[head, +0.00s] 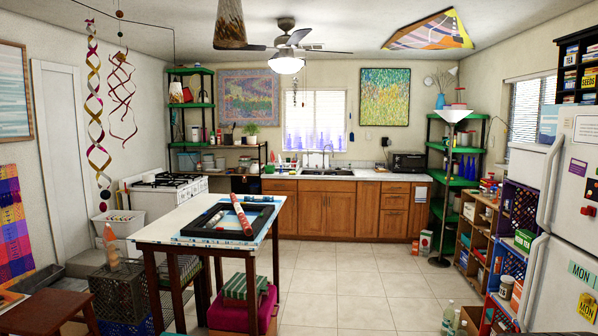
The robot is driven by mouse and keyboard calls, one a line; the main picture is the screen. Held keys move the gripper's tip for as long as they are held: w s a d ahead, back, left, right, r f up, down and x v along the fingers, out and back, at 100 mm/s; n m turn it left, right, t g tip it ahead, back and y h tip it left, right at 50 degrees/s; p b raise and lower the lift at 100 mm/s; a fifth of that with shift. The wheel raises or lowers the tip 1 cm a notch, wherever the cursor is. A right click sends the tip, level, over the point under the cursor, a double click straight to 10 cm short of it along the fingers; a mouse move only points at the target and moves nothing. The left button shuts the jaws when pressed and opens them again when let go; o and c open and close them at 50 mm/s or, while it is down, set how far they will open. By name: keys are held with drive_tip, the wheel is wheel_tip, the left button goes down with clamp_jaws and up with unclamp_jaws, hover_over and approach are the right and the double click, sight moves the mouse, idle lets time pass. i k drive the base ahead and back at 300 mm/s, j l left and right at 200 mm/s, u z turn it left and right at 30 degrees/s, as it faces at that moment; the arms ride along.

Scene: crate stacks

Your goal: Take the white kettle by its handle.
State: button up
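I cannot pick out the white kettle with certainty in the head view. A small whitish object (149,178) sits on the white stove (185,191) at the left, too small to identify. A pale and red vessel (176,92) stands high on the left green shelf unit, and I cannot tell what it is. No handle shows clearly on either. My gripper is not in view.
Wooden cabinets (340,209) line the back wall. A white fridge (565,220) stands right. The middle tiled floor (345,285) is clear.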

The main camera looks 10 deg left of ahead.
sight(254, 169)
drive_tip(key=z, duration=0.75)
drive_tip(key=i+z, duration=0.1)
drive_tip(key=z, duration=0.6)
drive_tip(key=j+z, duration=0.15)
drive_tip(key=z, duration=0.6)
drive_tip(key=j+z, duration=0.1)
drive_tip(key=z, duration=0.6)
drive_tip(key=j+z, duration=0.1)
drive_tip(key=z, duration=0.65)
drive_tip(key=j+z, duration=0.15)
drive_tip(key=z, duration=1.3)
drive_tip(key=k+j+z, duration=0.1)
drive_tip(key=z, duration=0.6)
drive_tip(key=k+j+z, duration=0.25)
drive_tip(key=k+z, duration=0.3)
drive_tip(key=k, duration=1.6)
